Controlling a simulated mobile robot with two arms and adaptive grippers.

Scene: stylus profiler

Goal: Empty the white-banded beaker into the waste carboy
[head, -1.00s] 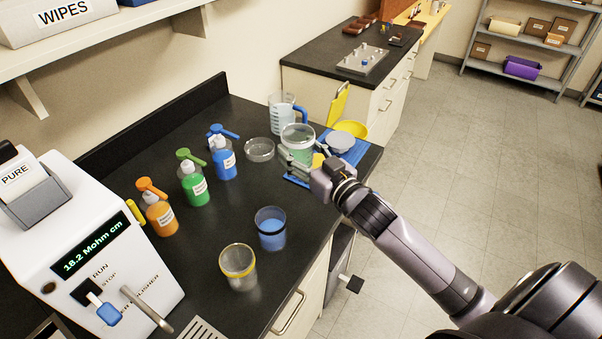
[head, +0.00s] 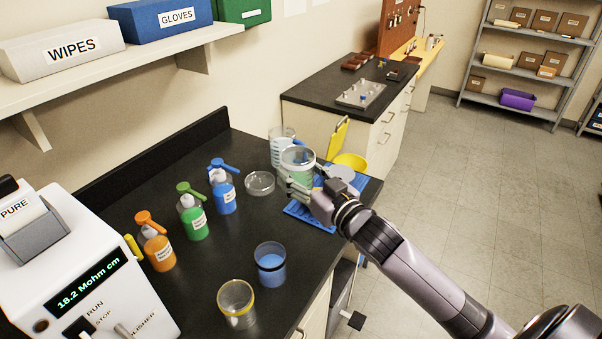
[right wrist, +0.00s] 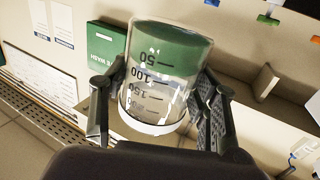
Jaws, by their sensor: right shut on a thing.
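The white-banded beaker (head: 298,162) is clear with green liquid in its bottom part. My right gripper (head: 298,186) is shut around its sides, at the far right end of the bench. In the right wrist view my right gripper (right wrist: 160,108) has a finger on each side of the beaker (right wrist: 160,82). That view is turned over: the white band shows low, the green liquid high. In the head view the beaker looks about upright, with the liquid in it. My left gripper is not in view.
A yellow-banded beaker (head: 236,303) and a black-banded beaker (head: 270,268) stand nearer. Several wash bottles (head: 193,219) line the left. Floor (head: 450,190) is clear.

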